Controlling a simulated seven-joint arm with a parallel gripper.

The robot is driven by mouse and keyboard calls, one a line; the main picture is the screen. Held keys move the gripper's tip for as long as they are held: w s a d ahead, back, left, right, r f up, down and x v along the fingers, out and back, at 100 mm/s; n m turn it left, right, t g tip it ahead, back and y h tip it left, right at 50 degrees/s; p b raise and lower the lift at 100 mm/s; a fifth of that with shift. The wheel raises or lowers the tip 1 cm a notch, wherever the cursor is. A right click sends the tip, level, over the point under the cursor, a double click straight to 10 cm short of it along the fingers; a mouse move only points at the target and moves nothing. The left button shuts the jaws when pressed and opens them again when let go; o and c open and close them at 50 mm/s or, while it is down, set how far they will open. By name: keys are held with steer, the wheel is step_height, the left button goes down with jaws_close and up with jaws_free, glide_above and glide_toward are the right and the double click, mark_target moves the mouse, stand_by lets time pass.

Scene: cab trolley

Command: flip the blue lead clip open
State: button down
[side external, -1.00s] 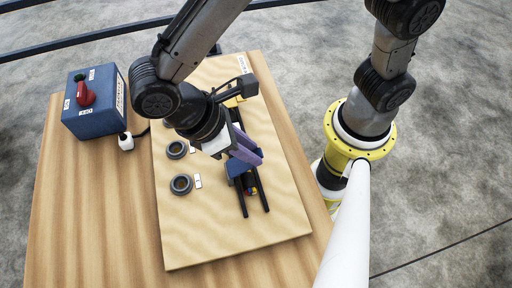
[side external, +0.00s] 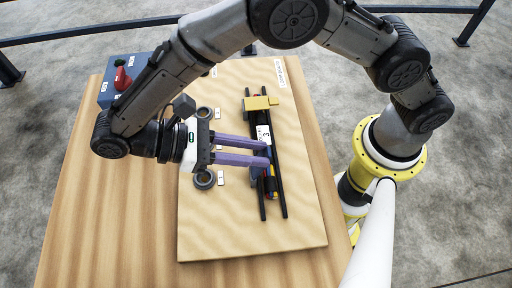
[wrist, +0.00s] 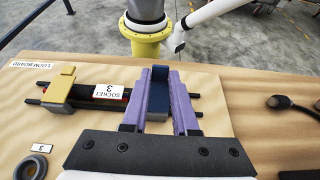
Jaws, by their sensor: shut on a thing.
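The blue lead clip (wrist: 160,88) shows in the wrist view as a dark blue piece between the two purple fingers of my gripper (wrist: 160,74). My gripper is shut on it. In the side external view, my gripper (side external: 267,155) lies nearly level and reaches in from the left, its fingertips at the dark rails. There the fingers mostly hide the clip; a bit of blue (side external: 256,174) shows just below them. The socket (side external: 263,135) labelled 3 sits on the rails just above the fingers. How far the clip is open cannot be told.
A yellow block (side external: 260,102) stands at the far end of the rails. Two dark rings (side external: 204,180) lie on the pale board (side external: 290,235), close under my gripper. A blue box (side external: 107,95) with a red knob (side external: 122,78) stands at the back left. The board's front is clear.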

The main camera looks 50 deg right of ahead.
stand_by(0.4)
steer(key=c, duration=0.7)
jaws_free()
